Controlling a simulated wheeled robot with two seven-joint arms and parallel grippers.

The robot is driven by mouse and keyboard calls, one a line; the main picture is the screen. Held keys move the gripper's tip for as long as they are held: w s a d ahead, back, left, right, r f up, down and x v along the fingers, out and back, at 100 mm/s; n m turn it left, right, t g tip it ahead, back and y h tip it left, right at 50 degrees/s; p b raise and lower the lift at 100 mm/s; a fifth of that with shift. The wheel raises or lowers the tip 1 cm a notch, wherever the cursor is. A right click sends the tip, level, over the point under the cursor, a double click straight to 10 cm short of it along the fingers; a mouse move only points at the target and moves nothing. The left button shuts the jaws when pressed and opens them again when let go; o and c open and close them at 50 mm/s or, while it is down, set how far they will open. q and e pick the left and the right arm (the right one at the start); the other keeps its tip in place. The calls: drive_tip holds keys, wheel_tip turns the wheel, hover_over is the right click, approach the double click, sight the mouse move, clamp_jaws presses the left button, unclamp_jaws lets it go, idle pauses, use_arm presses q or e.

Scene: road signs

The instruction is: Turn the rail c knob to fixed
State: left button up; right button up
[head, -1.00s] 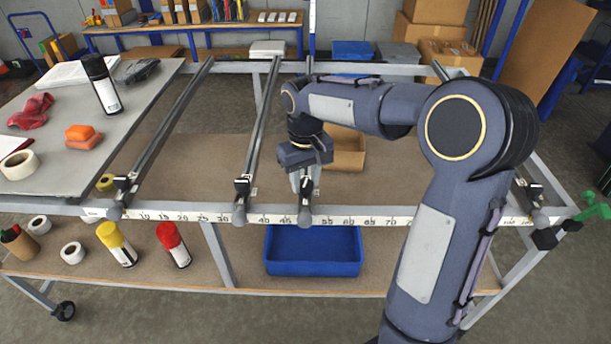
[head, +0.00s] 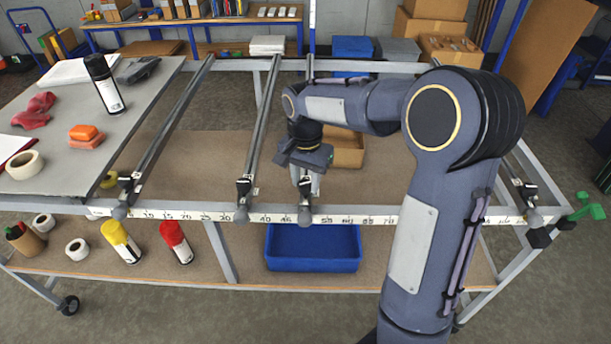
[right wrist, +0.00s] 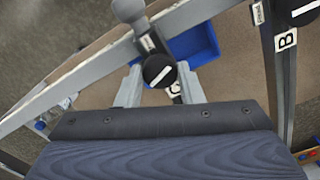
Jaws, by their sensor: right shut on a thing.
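The rail c knob (right wrist: 158,70) is round and black with a white line across it, tilted up to the right in the right wrist view. A label with the letter C (right wrist: 174,88) is partly visible beside it, and a small label (right wrist: 147,43) lies on its other side, too small to read. My right gripper (right wrist: 158,84) has one finger on each side of the knob and is shut on it. In the head view my right gripper (head: 306,182) points down at the front end of the third rail from the left, hiding part of it. My left gripper is not in view.
Rail B (right wrist: 281,75) runs beside my gripper, with its own knob (head: 243,187) at the front. The front beam (head: 350,214) carries a number scale. A blue bin (head: 312,250) sits on the shelf below. A grey board (head: 75,150) with loose items lies left.

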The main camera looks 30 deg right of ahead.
sight(306, 183)
drive_tip(key=shift+m+p, duration=0.45)
drive_tip(key=shift+m, duration=1.55)
drive_tip(key=o, duration=1)
wheel_tip(306, 183, up, 8)
drive_tip(key=shift+f, duration=0.1)
